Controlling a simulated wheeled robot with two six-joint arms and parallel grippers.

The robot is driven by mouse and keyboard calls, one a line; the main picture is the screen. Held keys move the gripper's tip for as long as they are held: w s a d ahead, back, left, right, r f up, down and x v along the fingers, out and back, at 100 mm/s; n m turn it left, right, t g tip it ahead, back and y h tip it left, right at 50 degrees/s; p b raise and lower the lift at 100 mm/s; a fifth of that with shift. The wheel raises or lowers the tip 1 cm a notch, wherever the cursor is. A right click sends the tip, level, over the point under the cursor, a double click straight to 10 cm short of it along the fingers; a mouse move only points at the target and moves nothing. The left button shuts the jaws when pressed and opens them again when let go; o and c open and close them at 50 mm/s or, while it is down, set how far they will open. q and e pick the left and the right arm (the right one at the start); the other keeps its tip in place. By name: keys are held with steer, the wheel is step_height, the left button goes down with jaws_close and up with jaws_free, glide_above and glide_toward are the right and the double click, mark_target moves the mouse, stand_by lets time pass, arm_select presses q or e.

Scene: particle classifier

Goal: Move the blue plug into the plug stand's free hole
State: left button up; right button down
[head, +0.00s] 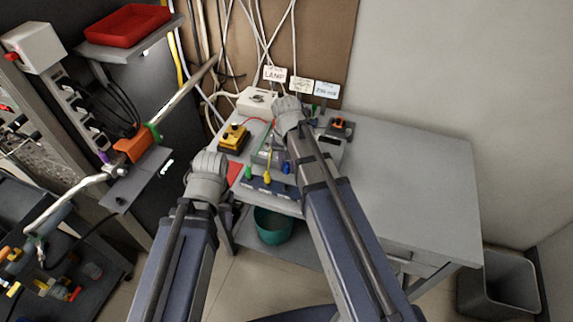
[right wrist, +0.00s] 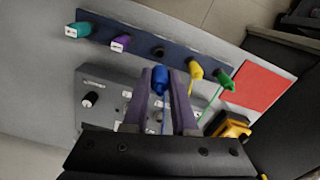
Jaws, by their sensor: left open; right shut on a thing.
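In the right wrist view my right gripper (right wrist: 162,80) is shut on the blue plug (right wrist: 160,77), which has a blue cord trailing back. The plug is just short of the free hole (right wrist: 158,52) in the dark blue plug stand (right wrist: 137,43); I see it apart from the hole. The plug also shows in the head view (head: 287,168), beside my right arm, which hides the right jaws. My left gripper (head: 208,165) is left of the stand, with no held thing visible; its fingertips are hidden.
Teal (right wrist: 77,30), purple (right wrist: 120,43), yellow (right wrist: 194,71) and green (right wrist: 226,80) plugs stand in the other holes. A grey panel with a black knob (right wrist: 90,99) lies behind the stand. A yellow box (head: 234,138) is left of it. The right tabletop (head: 410,180) is clear.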

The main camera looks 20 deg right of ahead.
mark_target(287, 175)
steer(key=shift+f+b, duration=2.3)
steer(key=shift+f, duration=0.25)
steer(key=shift+f+b, duration=1.5)
steer(key=shift+b, duration=0.05)
steer(key=c, duration=0.6)
jaws_free()
steer(key=shift+r, duration=0.1)
steer(key=shift+c, duration=0.2)
steer(key=shift+r, duration=0.15)
step_height(287, 175, up, 8)
steer(key=p, duration=0.8)
steer(key=shift+f, duration=0.2)
steer(key=shift+f, duration=0.1)
